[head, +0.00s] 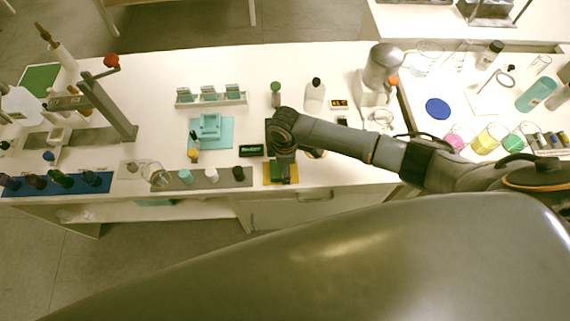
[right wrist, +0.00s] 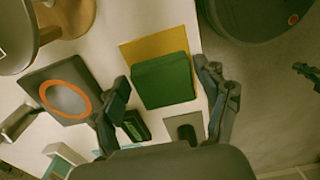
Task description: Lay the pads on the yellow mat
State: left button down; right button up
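Green pads (right wrist: 163,82) lie over the yellow mat (right wrist: 150,48) in the right wrist view and look like a small stack. In the head view the green pads (head: 277,171) show on the yellow mat (head: 267,178) at the table's front edge, partly covered by my right arm. My right gripper (right wrist: 162,72) is open, with one finger on each side of the pads. I cannot tell whether the fingers touch them. In the head view my right gripper (head: 284,158) is above the mat. My left gripper is not in view.
A dark box with a green display (head: 251,150) stands left of the mat. A grey strip with bottles (head: 208,178) lies farther left. A white rack (head: 211,98), a teal stand (head: 210,128) and a white bottle (head: 314,96) stand behind. Free table shows right of the mat.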

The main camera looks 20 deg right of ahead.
jog(key=shift+o, duration=0.3)
jog(key=shift+r, duration=0.25)
notch_tip(320, 180, up, 12)
jog(key=shift+b, duration=0.4)
